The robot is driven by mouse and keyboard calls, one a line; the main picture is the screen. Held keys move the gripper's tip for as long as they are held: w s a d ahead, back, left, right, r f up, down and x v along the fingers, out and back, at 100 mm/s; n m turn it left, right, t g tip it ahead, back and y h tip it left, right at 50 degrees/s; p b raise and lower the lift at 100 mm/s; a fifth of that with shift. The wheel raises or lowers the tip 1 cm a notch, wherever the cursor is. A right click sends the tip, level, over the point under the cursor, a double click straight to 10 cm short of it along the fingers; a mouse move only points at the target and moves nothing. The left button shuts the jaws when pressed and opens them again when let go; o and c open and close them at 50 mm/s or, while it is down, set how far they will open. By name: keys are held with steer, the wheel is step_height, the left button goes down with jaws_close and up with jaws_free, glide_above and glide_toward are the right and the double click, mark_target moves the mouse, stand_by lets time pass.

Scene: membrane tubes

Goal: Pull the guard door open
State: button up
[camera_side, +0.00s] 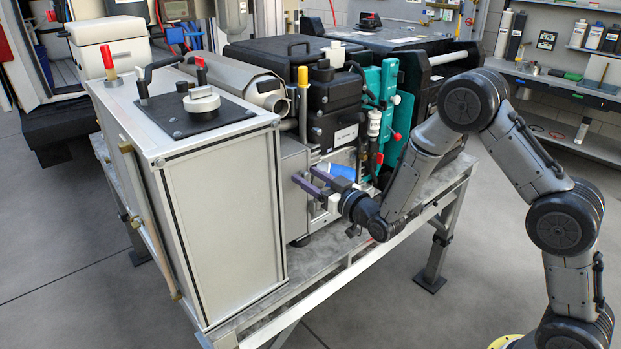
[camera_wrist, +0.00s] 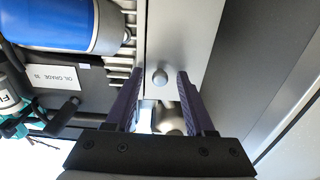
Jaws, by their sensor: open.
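My gripper (camera_side: 305,175) has two purple fingers and is open. It reaches in from the right, in front of the light grey machine front beside the big cabinet. In the wrist view, my gripper (camera_wrist: 160,75) has a small round grey knob (camera_wrist: 160,77) between its fingertips, with a gap on each side. The knob sits on a flat light grey panel (camera_wrist: 188,30), which looks like the guard door. I cannot tell how deep the knob is between the fingers. The door's edges and hinge are not clear either.
A tall light grey cabinet (camera_side: 225,215) stands close left of my gripper. A blue cylinder (camera_wrist: 60,25) and a dark block labelled "OIL GRADE 30" (camera_wrist: 58,77) lie left of the panel in the wrist view. Teal machinery (camera_side: 385,95) stands behind. The floor in front is clear.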

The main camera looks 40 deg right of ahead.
jaws_close()
stand_by(1.4)
